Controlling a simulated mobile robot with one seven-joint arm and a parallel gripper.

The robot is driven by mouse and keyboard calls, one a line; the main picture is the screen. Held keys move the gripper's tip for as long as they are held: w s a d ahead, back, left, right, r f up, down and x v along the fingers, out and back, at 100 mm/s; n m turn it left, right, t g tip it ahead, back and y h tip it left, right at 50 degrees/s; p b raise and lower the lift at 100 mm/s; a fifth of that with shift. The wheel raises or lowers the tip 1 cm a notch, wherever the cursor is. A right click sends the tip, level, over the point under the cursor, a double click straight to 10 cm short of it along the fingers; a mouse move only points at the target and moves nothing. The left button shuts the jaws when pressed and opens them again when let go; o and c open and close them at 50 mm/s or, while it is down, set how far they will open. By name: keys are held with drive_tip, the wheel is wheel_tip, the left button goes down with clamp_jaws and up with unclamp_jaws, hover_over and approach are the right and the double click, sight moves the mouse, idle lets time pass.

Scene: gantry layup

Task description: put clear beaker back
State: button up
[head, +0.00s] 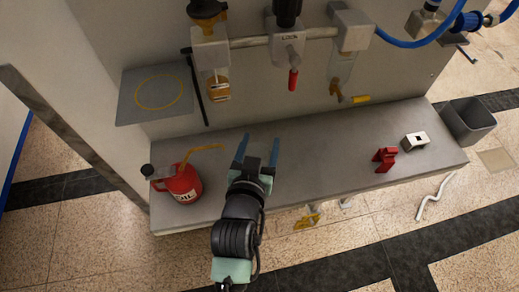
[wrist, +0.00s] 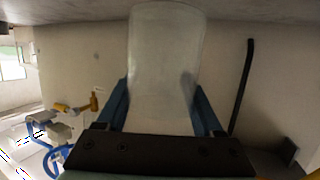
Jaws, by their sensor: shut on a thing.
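The clear beaker (wrist: 165,60) is between the two blue fingers of my gripper (wrist: 160,105) in the wrist view, and the fingers are shut on it. In the head view my gripper (head: 257,150) is over the grey bench (head: 320,150), right of the red can. The beaker is too transparent to make out there. I cannot tell whether it touches the bench. A grey shelf (head: 128,108) with an orange ring (head: 158,92) drawn on it is at the upper left, and nothing stands on the ring.
A red can (head: 180,183) with an orange spout stands on the bench at left. A black bar (head: 197,90) runs beside the shelf. A red block (head: 385,159) and a white block (head: 415,141) lie at right, beside a grey bin (head: 468,122).

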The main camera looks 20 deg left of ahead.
sight(259, 155)
wheel_tip(259, 155, down, 3)
drive_tip(key=shift+r, duration=0.1)
drive_tip(key=shift+w+a+f, duration=0.1)
drive_tip(key=shift+w+f, duration=0.05)
drive_tip(key=shift+f, duration=0.35)
drive_tip(key=shift+f, duration=0.2)
drive_tip(key=o, duration=1.5)
drive_tip(key=shift+r, duration=0.1)
